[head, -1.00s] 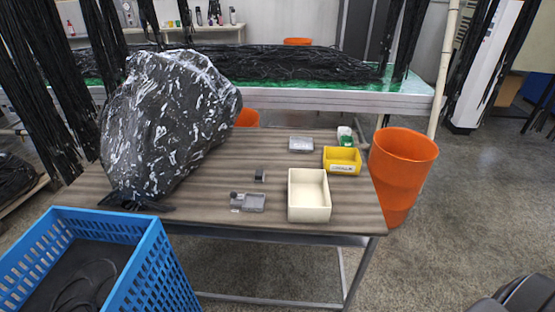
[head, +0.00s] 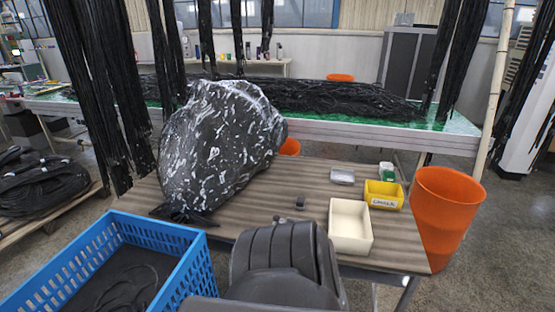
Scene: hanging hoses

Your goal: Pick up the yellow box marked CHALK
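The yellow box (head: 376,189), with a white label reading CHALK on its front, stands upright on the right part of the brown table (head: 255,212). It is open at the top and sits just behind and right of a cream open box (head: 335,232). Neither of my grippers shows in the view, and nothing touches the yellow box.
A big black-and-white bag (head: 222,140) fills the table's left side. A grey tray (head: 342,176) and a green-white item (head: 387,171) lie near the yellow box. An orange bin (head: 446,215) stands right of the table. A blue crate (head: 180,262) is at front left.

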